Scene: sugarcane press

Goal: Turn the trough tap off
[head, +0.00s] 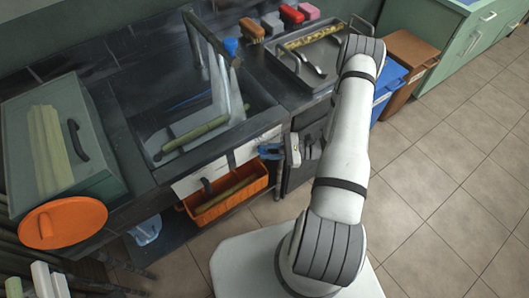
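My gripper (270,151) shows low at the right end of the sink's pale front panel, left of my white upper arm. A bent metal pipe frame (194,48), perhaps the tap, stands at the back of the dark sink or trough (262,98). A small blue piece (231,46) sits by its top; I cannot tell if it is the tap's handle. My gripper is in front of and below these, well apart. I cannot make out the tap's setting or clear running water.
A green cane stalk (195,134) lies in the sink. An orange bin (226,203) sits below the front panel. A glass-like box (95,150) and orange disc (63,222) are at left. A tray (333,31) and coloured blocks stand at the back. Floor at right is clear.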

